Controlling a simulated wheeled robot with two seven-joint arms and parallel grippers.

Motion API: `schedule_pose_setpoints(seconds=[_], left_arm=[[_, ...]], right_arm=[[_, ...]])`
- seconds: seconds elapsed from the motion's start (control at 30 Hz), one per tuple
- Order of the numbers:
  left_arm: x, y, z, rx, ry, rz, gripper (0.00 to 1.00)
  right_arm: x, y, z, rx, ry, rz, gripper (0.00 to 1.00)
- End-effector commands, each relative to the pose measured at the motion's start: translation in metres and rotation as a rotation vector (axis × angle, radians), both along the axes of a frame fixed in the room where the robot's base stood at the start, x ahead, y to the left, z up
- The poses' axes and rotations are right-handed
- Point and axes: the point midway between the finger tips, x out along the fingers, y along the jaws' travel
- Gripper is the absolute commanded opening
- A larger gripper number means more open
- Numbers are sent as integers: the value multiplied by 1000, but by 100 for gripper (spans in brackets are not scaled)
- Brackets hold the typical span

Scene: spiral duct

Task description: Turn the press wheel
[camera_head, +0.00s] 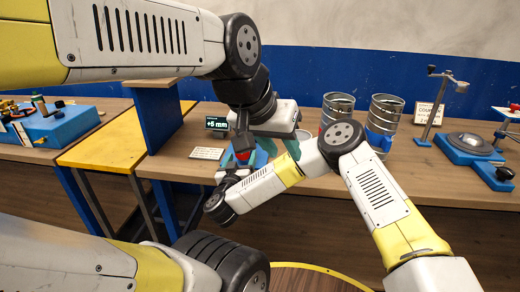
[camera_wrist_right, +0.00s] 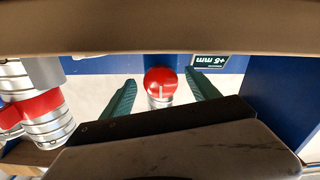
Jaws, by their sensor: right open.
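A round red knob (camera_wrist_right: 160,81) on a silvery stem shows in the right wrist view. It also shows as a small red patch (camera_head: 243,155) in the head view. I cannot tell whether it belongs to the press wheel; no full wheel rim shows. My right gripper (camera_wrist_right: 160,92) is open, with its teal fingers on either side of the knob and gaps between. My left gripper (camera_head: 280,148) is further right in the head view, its pale hand above teal fingers. The arms and hands hide much of the press, and I cannot tell the left jaws' state.
A small display (camera_head: 217,123) reading "+5 mm" stands behind, with a label card (camera_head: 207,153) near it. Two metal duct pieces (camera_head: 338,107) (camera_head: 384,115) stand on the bench to the right. A blue fixture (camera_head: 470,150) is further right, and a yellow bench section (camera_head: 110,148) is left.

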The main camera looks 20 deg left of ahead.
Motion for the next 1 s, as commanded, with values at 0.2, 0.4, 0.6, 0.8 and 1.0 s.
schedule_pose_setpoints(seconds=[0.2,0.4,0.6,0.8,1.0], left_arm=[[0,0,0,0,0,0,36],[0,0,0,0,0,0,36],[0,0,0,0,0,0,36],[0,0,0,0,0,0,36],[0,0,0,0,0,0,36]], right_arm=[[17,4,0,0,0,0,70],[19,5,0,0,-1,1,70],[18,4,0,0,-1,1,42],[18,4,0,0,-1,1,7],[18,5,1,17,2,1,7]])
